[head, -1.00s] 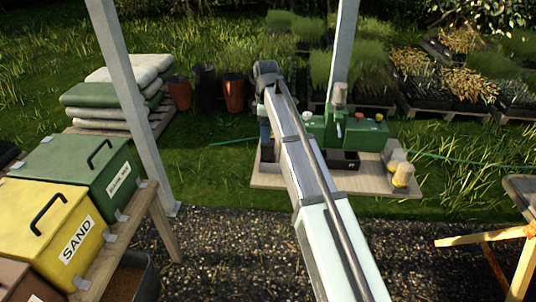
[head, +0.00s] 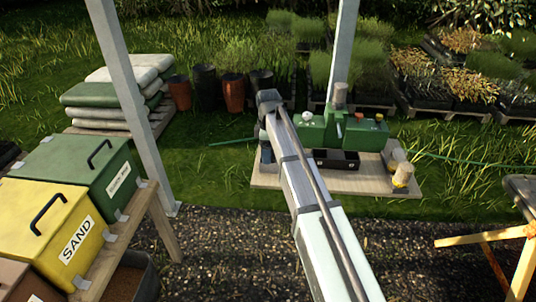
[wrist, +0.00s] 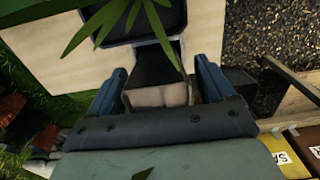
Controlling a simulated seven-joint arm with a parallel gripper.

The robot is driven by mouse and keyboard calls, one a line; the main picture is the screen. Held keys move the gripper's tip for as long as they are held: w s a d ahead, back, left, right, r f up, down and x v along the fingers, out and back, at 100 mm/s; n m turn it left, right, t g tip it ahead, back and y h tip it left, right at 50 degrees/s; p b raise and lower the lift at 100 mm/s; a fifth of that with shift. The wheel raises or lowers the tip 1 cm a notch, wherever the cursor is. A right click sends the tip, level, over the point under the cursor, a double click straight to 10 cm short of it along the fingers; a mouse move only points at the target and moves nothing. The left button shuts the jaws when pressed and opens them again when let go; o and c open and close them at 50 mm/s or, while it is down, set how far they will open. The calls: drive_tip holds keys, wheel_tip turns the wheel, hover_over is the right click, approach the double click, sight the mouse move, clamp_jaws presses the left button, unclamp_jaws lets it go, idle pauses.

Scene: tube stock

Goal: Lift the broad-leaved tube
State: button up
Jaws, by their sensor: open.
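Broad green leaves (wrist: 128,16) fan across the top of the wrist view, in front of my gripper. A dark form with a pale lower part shows between the fingers; I cannot tell whether it is the tube of these leaves. My gripper (wrist: 160,68) is open, its two blue fingers apart on either side of that dark form. I cannot tell whether they touch it.
A wooden board (head: 300,184) carries a black divided tray (head: 337,159), green equipment (head: 365,135) and a tan-topped yellow item (head: 402,178). Pots (head: 234,93) stand behind on the grass. A post (head: 343,50) rises behind the board. Sand (head: 68,225) and green bins stand at left.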

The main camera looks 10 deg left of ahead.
drive_tip(key=shift+c, duration=0.4)
drive_tip(key=c, duration=1)
drive_tip(key=shift+c, duration=0.2)
